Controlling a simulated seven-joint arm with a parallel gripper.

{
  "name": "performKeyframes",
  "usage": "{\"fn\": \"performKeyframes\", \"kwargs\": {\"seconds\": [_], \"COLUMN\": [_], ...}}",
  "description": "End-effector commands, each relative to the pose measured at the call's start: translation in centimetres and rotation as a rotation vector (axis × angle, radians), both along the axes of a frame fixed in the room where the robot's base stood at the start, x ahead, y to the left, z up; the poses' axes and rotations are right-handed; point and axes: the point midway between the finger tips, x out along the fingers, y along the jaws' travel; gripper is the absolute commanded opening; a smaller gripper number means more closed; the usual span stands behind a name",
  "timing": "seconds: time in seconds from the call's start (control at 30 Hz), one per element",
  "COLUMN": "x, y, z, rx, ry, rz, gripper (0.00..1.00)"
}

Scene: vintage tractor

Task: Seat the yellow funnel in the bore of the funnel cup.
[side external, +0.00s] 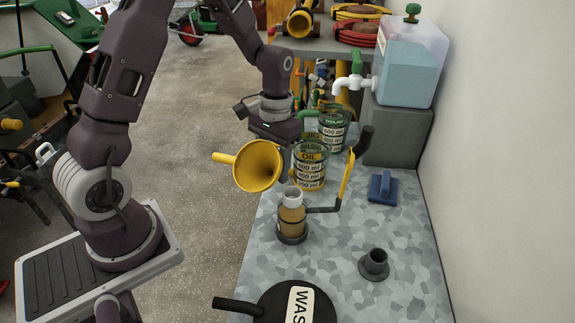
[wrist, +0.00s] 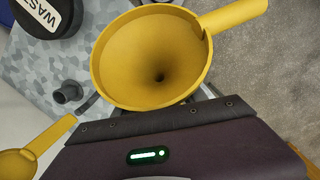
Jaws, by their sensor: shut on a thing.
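The yellow funnel (side external: 258,166) is held in the air beside the bench's left edge, below my gripper (side external: 283,146). It is tipped on its side in the side external view, with its wide mouth towards the camera and a stub handle out to the left. In the wrist view the funnel (wrist: 150,55) shows its open mouth and dark centre hole. My gripper is shut on it; the fingertips are mostly hidden behind it. The funnel cup (side external: 374,262), a dark grey flanged cup, stands upright and empty-looking on the bench, well apart from the funnel. It also shows in the wrist view (wrist: 68,92).
A black WASTE container (side external: 272,302) is at the front. A blue-handled object (side external: 383,188) lies behind the cup; a wall bounds the right.

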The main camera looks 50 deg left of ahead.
Motion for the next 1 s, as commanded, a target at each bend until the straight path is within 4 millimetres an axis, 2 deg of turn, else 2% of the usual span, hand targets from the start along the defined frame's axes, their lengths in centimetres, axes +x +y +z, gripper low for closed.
{"fn": "performKeyframes", "kwargs": {"seconds": [0.13,0.27,0.37,0.6,0.8,1.0], "x": [-1.7,-4.0,-5.8,-10.3,-12.2,-12.5], "y": [1.1,0.3,-0.8,-2.4,-2.7,-3.2], "z": [-1.7,-2.8,-3.3,-3.8,-3.6,-3.1], "rx": [-0.019,-0.027,-0.018,0.05,0.148,0.302], "ry": [0.069,0.138,0.178,0.291,0.37,0.432], "rz": [0.046,-0.077,-0.249,-0.783,-1.201,-1.642], "gripper": [0.0,0.0,0.0,0.0,0.0,0.0]}}
